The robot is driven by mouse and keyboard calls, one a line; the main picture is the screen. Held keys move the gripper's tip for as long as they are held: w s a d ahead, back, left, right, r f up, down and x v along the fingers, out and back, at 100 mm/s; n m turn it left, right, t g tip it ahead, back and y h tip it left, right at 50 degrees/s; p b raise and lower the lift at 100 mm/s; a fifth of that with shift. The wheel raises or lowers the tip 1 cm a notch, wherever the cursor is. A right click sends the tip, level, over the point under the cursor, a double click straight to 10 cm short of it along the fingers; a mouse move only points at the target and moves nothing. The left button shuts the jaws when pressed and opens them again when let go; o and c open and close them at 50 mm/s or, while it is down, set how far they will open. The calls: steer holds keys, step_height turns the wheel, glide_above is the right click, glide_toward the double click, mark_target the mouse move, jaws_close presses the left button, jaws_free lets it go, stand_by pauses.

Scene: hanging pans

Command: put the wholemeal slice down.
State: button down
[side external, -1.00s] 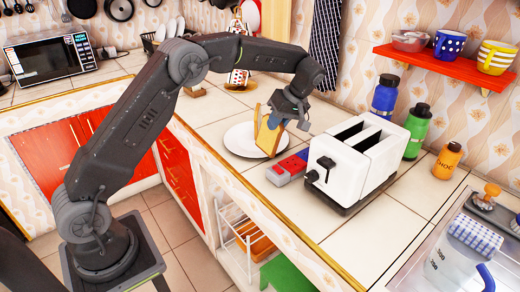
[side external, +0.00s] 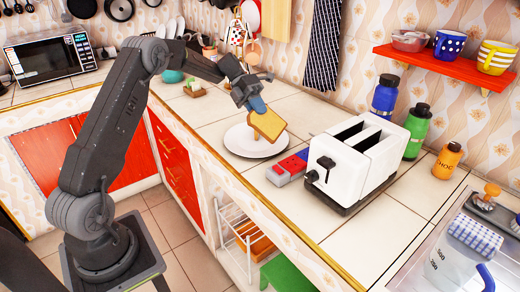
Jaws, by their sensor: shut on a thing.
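The wholemeal slice (side external: 267,125) is a tan square of bread with a browner crust, tilted with its broad face towards the camera. My gripper (side external: 257,106) is shut on its upper left part, with blue fingertips against the bread. The slice is over the white round plate (side external: 240,145), which lies on the tiled counter. I cannot tell whether the slice's lower edge touches the plate. Part of the plate is hidden behind the slice.
A white toaster (side external: 345,170) with two slots stands right of the plate. A red and grey box (side external: 287,168) lies between them. Blue (side external: 385,95), green (side external: 417,132) and orange (side external: 447,161) bottles stand at the wall. The counter behind the plate is mostly clear.

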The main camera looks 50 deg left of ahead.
steer(key=a+n+t, duration=0.3)
steer(key=n+t, duration=0.1)
steer(key=t, duration=0.1)
glide_above(251, 150)
steer(key=shift+w+f, duration=0.15)
steer(key=shift+f, duration=4.25)
steer(key=c, duration=1.3)
jaws_free()
steer(key=shift+a, duration=0.1)
steer(key=v, duration=0.8)
